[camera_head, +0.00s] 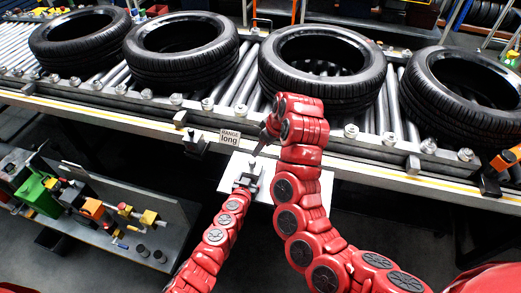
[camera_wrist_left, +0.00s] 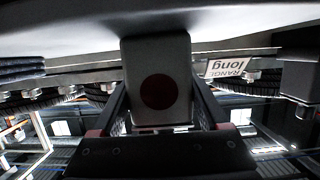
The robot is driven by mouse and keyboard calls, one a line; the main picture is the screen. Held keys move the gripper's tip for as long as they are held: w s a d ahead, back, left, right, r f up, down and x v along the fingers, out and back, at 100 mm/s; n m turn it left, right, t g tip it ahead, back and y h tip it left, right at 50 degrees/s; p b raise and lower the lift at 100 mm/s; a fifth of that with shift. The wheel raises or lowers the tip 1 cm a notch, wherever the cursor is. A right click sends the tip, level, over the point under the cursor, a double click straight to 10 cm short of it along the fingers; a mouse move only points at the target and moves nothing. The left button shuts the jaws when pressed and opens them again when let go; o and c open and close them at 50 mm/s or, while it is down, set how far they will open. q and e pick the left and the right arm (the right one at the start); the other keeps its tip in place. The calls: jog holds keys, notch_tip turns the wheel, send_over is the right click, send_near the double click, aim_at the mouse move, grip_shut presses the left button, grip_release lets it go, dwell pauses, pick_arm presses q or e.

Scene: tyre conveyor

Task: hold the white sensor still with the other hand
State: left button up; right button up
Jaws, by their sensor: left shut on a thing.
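The white sensor (camera_wrist_left: 158,55), a white block with a dark red disc on its face, fills the gap between my left gripper's fingers (camera_wrist_left: 158,118) in the left wrist view. My left gripper (camera_head: 246,179) is shut on it, in front of the conveyor at a white panel (camera_head: 312,190) in the head view. The sensor itself is too small to make out in the head view. My right gripper (camera_head: 262,144) hangs just above the left one, near the "RANGE long" sign (camera_head: 230,137). Its fingers are small and partly hidden by my right arm, so its opening is unclear.
Several black tyres (camera_head: 180,47) lie on the roller conveyor (camera_head: 237,83) behind. Its front rail (camera_head: 120,104) runs close behind both grippers. A grey bench (camera_head: 172,222) with green, orange and yellow parts stands at left. A dark bracket (camera_head: 195,143) sits left of the sign.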

dwell(0.3)
pick_arm(q)
jog(key=o, duration=1.2)
jog(key=shift+c, duration=0.2)
jog(key=shift+s, duration=0.1)
